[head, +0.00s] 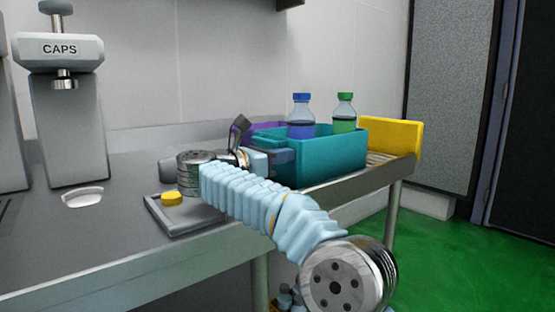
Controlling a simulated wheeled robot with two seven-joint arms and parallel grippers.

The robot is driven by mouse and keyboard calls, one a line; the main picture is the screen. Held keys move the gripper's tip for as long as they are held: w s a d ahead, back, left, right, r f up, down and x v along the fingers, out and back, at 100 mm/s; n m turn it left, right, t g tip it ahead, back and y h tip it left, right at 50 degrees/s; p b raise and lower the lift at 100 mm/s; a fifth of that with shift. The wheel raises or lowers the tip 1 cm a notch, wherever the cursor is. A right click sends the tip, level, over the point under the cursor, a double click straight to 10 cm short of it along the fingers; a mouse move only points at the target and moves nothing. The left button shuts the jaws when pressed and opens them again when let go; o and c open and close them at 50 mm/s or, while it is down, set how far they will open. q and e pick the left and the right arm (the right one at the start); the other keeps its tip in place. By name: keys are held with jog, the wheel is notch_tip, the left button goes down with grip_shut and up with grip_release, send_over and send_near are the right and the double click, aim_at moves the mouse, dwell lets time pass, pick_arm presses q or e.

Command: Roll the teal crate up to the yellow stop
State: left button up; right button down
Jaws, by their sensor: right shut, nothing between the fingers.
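The teal crate (333,160) sits on the roller track (379,158) at the right end of the counter. It holds a blue-capped bottle (301,116) and a green-capped bottle (344,113). The yellow stop (392,135) stands upright at the track's far right end. A short strip of bare rollers shows between crate and stop. My right gripper (280,153) is shut and empty, with its fingers at the crate's left end. I cannot tell whether they touch it. My right arm hides part of the counter and track. My left gripper is out of view.
A purple crate or bin (266,126) shows partly behind the teal crate. A grey tray (183,228) with a yellow cap (171,198) lies on the counter. The CAPS dispenser (62,52) stands at left. Green floor (455,262) is open at right.

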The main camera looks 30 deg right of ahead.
aim_at(299, 155)
jog(key=d, duration=0.2)
jog(key=d+b, duration=0.1)
jog(key=d, duration=0.2)
jog(key=shift+w+f, duration=0.1)
jog(key=shift+f, duration=0.1)
jog(key=d, duration=0.5)
jog(key=shift+w+d+r, duration=0.1)
jog(key=shift+w+r, duration=0.05)
jog(key=d, duration=0.3)
jog(key=d+p, duration=0.1)
jog(key=d, duration=0.3)
jog(key=w+d+p, duration=0.1)
jog(key=d, duration=0.2)
jog(key=shift+d+r, duration=0.15)
jog(key=shift+r, duration=0.05)
jog(key=shift+d+f, duration=0.15)
jog(key=shift+d, duration=0.25)
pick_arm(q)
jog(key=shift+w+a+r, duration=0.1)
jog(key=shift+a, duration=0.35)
